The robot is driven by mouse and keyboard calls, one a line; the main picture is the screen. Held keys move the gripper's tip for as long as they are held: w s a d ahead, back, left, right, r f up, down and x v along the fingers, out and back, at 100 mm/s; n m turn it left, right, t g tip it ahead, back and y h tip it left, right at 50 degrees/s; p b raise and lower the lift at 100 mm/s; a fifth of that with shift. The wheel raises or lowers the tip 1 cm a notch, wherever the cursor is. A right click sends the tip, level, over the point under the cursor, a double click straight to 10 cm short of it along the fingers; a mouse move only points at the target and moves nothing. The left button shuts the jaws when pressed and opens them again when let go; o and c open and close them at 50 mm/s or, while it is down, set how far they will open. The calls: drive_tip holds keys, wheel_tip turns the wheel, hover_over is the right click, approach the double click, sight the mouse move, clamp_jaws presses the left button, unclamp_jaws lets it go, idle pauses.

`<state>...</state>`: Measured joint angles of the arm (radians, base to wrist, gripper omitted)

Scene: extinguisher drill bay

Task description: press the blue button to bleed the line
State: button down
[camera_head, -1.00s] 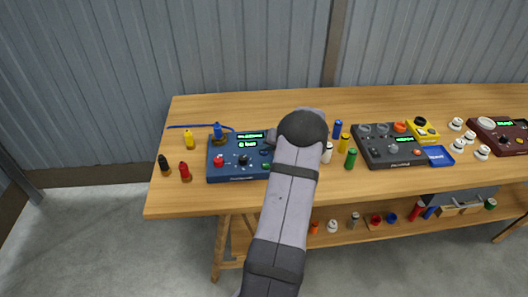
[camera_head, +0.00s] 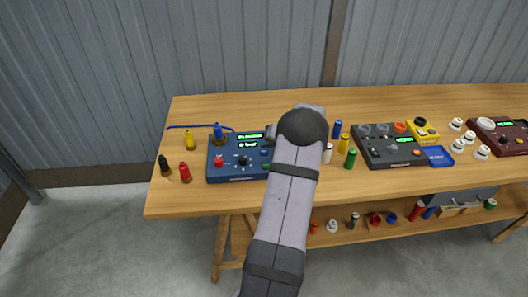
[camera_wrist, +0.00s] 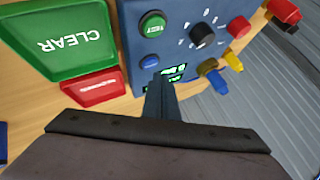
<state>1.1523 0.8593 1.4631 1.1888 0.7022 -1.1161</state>
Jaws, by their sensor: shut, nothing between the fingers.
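The blue control panel (camera_head: 225,172) lies on the wooden bench, left of my arm. In the wrist view the panel (camera_wrist: 175,12) fills the upper middle. The blue button (camera_wrist: 150,62) is a small round cap between the green TEST button (camera_wrist: 152,25) and the lit display (camera_wrist: 175,71). My gripper (camera_wrist: 160,82) is shut and empty. Its tips are just below the blue button in the picture, beside the display and covering part of it. I cannot tell whether they touch the panel. In the head view my arm hides the gripper.
The panel also carries a black knob (camera_wrist: 202,35) and a red button (camera_wrist: 238,27). A green CLEAR plate (camera_wrist: 65,40) and a red plate (camera_wrist: 95,88) lie beside it. Yellow (camera_head: 189,140), black (camera_head: 164,166) and red (camera_head: 185,172) pieces stand left. A dark panel (camera_head: 375,157) stands right.

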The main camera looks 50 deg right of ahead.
sight(266, 153)
drive_tip(key=shift+r+p, duration=0.9)
drive_tip(key=shift+r, duration=1.6)
drive_tip(key=w+a+r+n+g+y, duration=0.1)
drive_tip(key=w+a+n+g+y, duration=0.1)
drive_tip(key=a, duration=1.3)
drive_tip(key=w+a+n+g+y, duration=0.1)
drive_tip(key=a+n+g+y, duration=0.15)
drive_tip(key=a, duration=1.15)
drive_tip(key=s+a+f+n+g+h, duration=0.1)
drive_tip(key=s+a+n+g+h, duration=0.2)
drive_tip(key=s+a, duration=1.6)
drive_tip(key=n+g, duration=0.1)
drive_tip(key=n, duration=0.2)
drive_tip(key=shift+w+g, duration=0.1)
drive_tip(key=shift+g, duration=0.15)
